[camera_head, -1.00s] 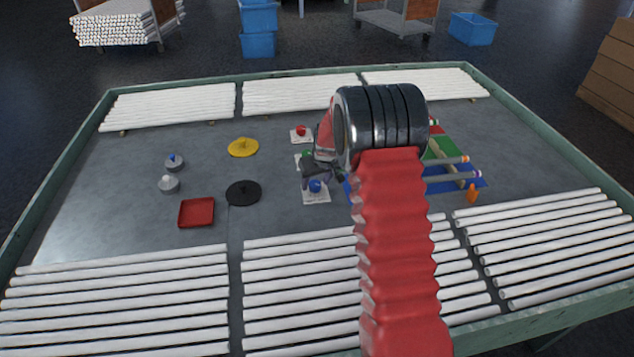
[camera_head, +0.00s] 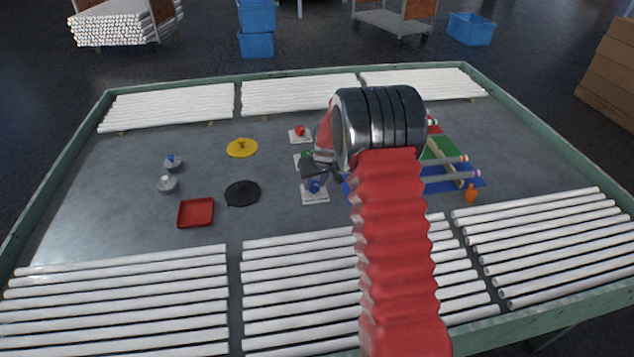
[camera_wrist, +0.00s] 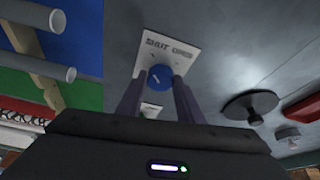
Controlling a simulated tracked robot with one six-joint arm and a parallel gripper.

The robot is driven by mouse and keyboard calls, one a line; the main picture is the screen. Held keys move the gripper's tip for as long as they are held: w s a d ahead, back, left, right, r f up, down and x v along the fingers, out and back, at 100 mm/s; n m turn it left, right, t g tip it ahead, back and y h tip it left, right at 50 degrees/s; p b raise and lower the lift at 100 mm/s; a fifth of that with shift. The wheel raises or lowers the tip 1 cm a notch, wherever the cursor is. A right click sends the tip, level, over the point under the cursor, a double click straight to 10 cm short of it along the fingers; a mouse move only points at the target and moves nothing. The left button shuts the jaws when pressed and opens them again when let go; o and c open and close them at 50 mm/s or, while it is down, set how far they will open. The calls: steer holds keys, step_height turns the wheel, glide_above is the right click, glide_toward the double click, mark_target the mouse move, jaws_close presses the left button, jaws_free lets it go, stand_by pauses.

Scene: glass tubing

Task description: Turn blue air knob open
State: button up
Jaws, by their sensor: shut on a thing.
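The blue air knob (camera_head: 314,188) sits on a white plate (camera_head: 316,198) on the metal table, in the middle of the head view. In the wrist view, the blue knob (camera_wrist: 160,76) has a white mark on its face, and its plate (camera_wrist: 166,44) carries printed words that look like SHUT and OPEN. My gripper (camera_wrist: 159,88) is shut on the blue knob, one dark finger on each side. In the head view, my gripper (camera_head: 316,176) comes down over the knob from behind and partly hides it.
Red (camera_head: 300,131) and green (camera_head: 306,154) knobs stand on plates behind. A black disc (camera_head: 242,193), yellow disc (camera_head: 242,148) and red tray (camera_head: 196,213) lie left. Coloured mats with grey tubes (camera_head: 450,178) lie right. White tube rows (camera_head: 290,285) fill the front.

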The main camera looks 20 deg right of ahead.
steer(key=shift+d, duration=0.1)
steer(key=shift+m+h, duration=0.3)
steer(key=shift+m, duration=0.4)
steer(key=shift+w+a+m+h, duration=0.15)
steer(key=shift+m+h, duration=0.2)
steer(key=shift+m, duration=0.65)
steer(key=shift+s+a+m+h, duration=0.15)
steer(key=shift+m+h, duration=0.2)
steer(key=shift+m, duration=0.65)
steer(key=shift+w+a+m+g+h, duration=0.15)
steer(key=shift+m+g+h, duration=0.4)
steer(key=shift+m, duration=1.05)
steer(key=m, duration=0.2)
steer(key=m+g+h, duration=0.1)
steer(key=m, duration=0.1)
steer(key=shift+w+m+g, duration=0.15)
steer(key=shift+m+g, duration=0.1)
steer(key=shift+m, duration=0.05)
steer(key=m+g, duration=0.1)
steer(key=m, duration=0.3)
steer(key=shift+w+m+g+h, duration=0.1)
steer(key=shift+m+g+h, duration=0.15)
steer(key=shift+m+g, duration=0.15)
steer(key=o, duration=1)
steer(key=shift+o, duration=0.2)
